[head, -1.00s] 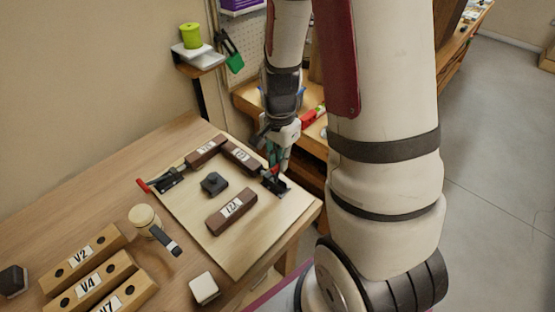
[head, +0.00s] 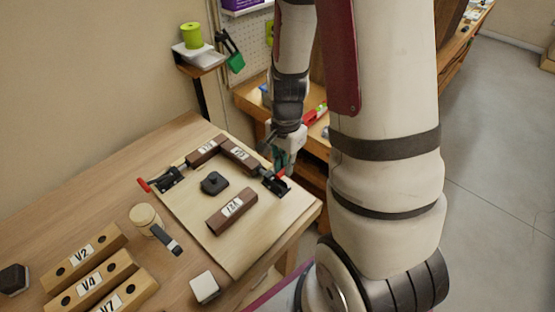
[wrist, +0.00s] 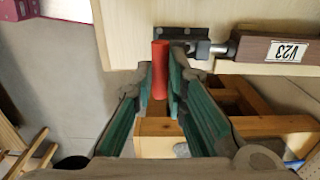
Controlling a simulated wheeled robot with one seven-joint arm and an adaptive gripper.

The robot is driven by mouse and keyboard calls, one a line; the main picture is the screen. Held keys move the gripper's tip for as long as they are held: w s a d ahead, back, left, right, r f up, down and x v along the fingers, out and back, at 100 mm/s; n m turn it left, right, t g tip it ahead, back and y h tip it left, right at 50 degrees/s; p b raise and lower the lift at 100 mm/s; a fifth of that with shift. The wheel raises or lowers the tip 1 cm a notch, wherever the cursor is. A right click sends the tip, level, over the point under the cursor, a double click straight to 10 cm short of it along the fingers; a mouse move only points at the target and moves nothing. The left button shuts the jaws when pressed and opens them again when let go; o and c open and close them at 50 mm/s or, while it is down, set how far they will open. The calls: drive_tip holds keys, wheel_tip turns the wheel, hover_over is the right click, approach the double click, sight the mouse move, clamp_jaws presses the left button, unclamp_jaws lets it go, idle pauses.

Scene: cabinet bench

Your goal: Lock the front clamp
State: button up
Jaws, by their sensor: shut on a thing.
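The clamp (head: 273,183) at the right edge of the board has a dark base and a red handle (head: 281,174). In the wrist view its red handle (wrist: 159,70) lies between the green-lined fingers of my gripper (wrist: 160,88), which is shut on it. The handle points out past the board edge. The clamp's metal plunger (wrist: 208,48) reaches to the end of the brown block marked V23 (wrist: 275,48); I cannot tell if it presses on it. In the head view my gripper (head: 284,165) is partly hidden beside the clamp.
A second clamp (head: 170,178) with a red handle sits at the board's left edge. The board (head: 240,250) also carries a dark knob piece (head: 214,183) and a brown block marked 12A (head: 231,210). Wooden V-blocks (head: 95,280), a mallet-like tool (head: 148,220) and a white cube (head: 204,288) lie nearby.

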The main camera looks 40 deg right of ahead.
drive_tip(key=shift+s+d+f, duration=0.1)
drive_tip(key=shift+s+f, duration=0.15)
drive_tip(key=shift+s, duration=0.15)
